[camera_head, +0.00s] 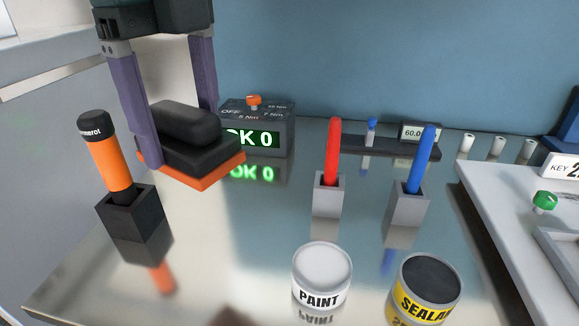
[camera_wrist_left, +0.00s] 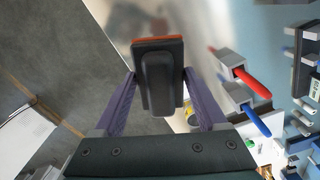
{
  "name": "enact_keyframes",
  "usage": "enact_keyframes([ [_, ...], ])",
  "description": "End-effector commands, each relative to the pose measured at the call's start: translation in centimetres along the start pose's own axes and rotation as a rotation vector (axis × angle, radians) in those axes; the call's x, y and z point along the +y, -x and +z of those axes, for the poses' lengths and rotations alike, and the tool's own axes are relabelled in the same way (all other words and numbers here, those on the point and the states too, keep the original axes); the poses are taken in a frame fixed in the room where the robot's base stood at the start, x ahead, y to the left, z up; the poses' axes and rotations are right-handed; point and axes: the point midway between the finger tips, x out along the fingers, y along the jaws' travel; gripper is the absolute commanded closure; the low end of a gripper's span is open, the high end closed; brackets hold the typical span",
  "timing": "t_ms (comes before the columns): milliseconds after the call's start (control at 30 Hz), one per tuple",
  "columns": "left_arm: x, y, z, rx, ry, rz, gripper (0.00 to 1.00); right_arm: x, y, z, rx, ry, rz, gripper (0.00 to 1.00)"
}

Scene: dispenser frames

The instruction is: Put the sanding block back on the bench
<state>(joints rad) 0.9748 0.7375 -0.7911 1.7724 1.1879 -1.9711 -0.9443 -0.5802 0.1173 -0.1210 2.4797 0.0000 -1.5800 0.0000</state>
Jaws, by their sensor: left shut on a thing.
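The sanding block (camera_head: 190,150) is black on top with an orange underside. My left gripper (camera_head: 180,140) is shut on it, with one purple finger on each side. In the head view the block is at the upper left, seemingly held above the shiny bench (camera_head: 245,225); the exact gap below it is hard to tell. In the left wrist view the sanding block (camera_wrist_left: 158,80) sits between the two finger tips, with its orange edge at the far end. My right gripper is not in view.
An orange tube (camera_head: 109,165) in a black holder stands left of the block. A display box (camera_head: 262,112) reading OK 0 is behind it. Red (camera_head: 333,150) and blue (camera_head: 420,158) sticks stand in grey holders. Paint (camera_head: 321,275) and sealant (camera_head: 428,285) cans stand in front. The bench's middle is clear.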

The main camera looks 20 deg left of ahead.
Motion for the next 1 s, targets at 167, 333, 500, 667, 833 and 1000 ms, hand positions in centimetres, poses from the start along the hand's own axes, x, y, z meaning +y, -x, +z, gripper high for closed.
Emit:
enact_keyframes([
  [167,0.2,-5.5,0.0,0.001,0.0,0.008,0.86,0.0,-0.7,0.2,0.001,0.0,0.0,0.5],
  [333,0.2,-10.2,0.0,0.0,0.001,0.005,0.86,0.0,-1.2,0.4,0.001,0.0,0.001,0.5],
  [500,0.1,-12.9,-0.1,0.001,0.0,0.001,0.86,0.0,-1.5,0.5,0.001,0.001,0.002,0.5],
  [667,0.1,-14.3,0.0,0.0,0.001,0.001,0.86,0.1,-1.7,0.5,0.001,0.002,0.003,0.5],
  [833,0.1,-17.1,-0.1,0.0,0.001,0.002,0.86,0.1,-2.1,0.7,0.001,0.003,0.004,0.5],
  [1000,0.0,-17.7,0.0,0.0,0.001,-0.002,0.86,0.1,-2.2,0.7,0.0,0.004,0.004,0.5],
])
